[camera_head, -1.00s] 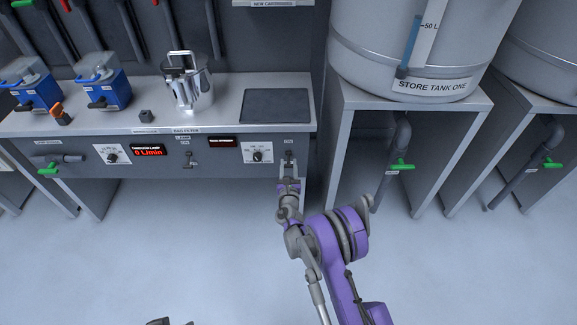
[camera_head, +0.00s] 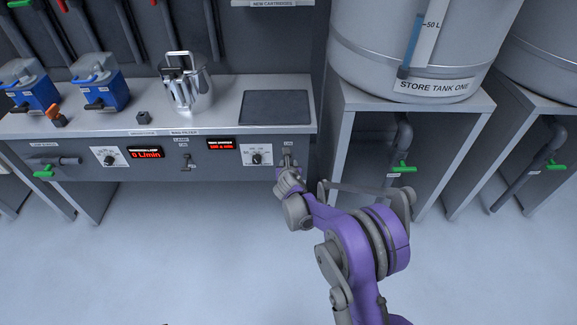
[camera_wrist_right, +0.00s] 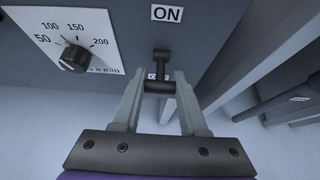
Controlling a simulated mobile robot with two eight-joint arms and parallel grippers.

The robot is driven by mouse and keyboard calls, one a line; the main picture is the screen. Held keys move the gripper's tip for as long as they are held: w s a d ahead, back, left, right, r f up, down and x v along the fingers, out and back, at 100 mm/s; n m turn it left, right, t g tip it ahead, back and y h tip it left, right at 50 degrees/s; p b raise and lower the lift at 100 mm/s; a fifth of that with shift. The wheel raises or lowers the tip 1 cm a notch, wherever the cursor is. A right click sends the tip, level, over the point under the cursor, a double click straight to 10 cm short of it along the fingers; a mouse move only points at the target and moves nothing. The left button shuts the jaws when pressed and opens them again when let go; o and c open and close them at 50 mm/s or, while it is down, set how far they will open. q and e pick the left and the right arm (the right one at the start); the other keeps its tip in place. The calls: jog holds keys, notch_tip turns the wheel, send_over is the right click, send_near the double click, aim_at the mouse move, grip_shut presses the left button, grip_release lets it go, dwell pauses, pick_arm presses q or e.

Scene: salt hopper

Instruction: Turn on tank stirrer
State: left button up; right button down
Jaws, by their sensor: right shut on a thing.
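A dark lever switch (camera_head: 288,158) is at the right end of the bench's front panel, under a small label. In the right wrist view the lever (camera_wrist_right: 162,62) has a crossbar and sits below an "ON" label (camera_wrist_right: 167,13); a second label behind it is mostly hidden. My right gripper (camera_head: 287,168) is at the lever. In the wrist view its fingers (camera_wrist_right: 159,86) are shut on the crossbar. The red display (camera_head: 222,145) left of the dial (camera_head: 257,158) is lit with two lines, too small to read surely. My left gripper is not in view.
Another lever switch (camera_head: 187,160) and a flow display (camera_head: 146,153) reading 0 L/min are farther left. A metal jug (camera_head: 190,90) and blue devices (camera_head: 105,95) stand on the bench.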

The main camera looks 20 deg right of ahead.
jog(key=shift+w+r+g+y+p, duration=0.15)
jog(key=shift+r+g+y+p, duration=0.25)
jog(key=shift+g, duration=0.6)
jog(key=shift+w+r+g+y+p, duration=0.2)
jog(key=shift+r+g, duration=0.25)
jog(key=shift+g, duration=0.55)
jog(key=shift+c, duration=2.2)
grip_release()
jog(key=shift+s, duration=0.1)
jog(key=p+v, duration=0.2)
jog(key=v, duration=0.8)
jog(key=shift+s+r+p, duration=0.2)
jog(key=shift+r+p, duration=0.1)
jog(key=shift+r, duration=0.05)
